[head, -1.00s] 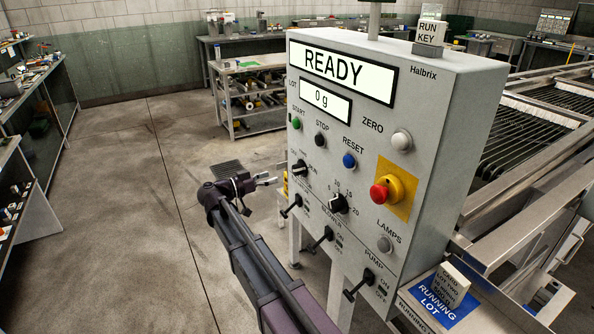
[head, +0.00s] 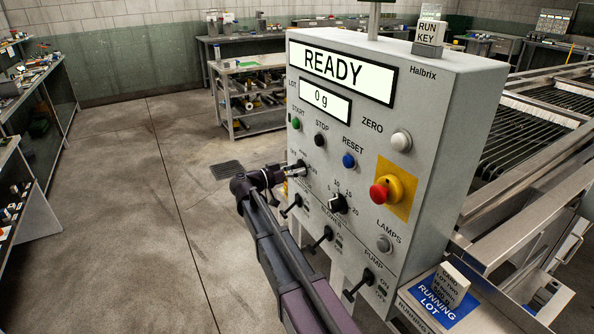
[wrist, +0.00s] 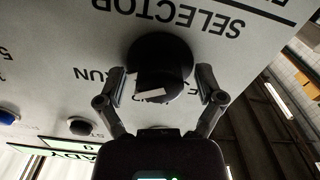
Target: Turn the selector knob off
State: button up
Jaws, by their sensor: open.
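The selector knob (wrist: 160,66) is black and round with a pale pointer mark. In the wrist view it sits between my two open fingers, under the upside-down word SELECTOR. The mark lies nearly level, slightly slanted, and the word RUN is printed beside the knob. My gripper (wrist: 160,92) is open with a finger on either side of the knob; I cannot tell whether they touch it. In the head view my gripper (head: 296,170) is at the left edge of the panel (head: 370,130) and hides most of the knob. The display reads READY and 0 g.
A dial (head: 338,204) and several black levers, one of them the pump lever (head: 359,284), are close by. A red emergency button (head: 384,192) is to the right. Start (head: 296,123), stop and blue reset (head: 348,160) buttons are above. The floor at left is clear.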

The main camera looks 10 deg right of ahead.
jog(key=c, duration=1.2)
jog(key=shift+o, duration=0.3)
jog(key=shift+n, duration=0.4)
jog(key=n, duration=1.7)
jog(key=shift+w+n, duration=0.1)
jog(key=shift+n, duration=0.3)
jog(key=n, duration=0.5)
jog(key=shift+n, duration=0.3)
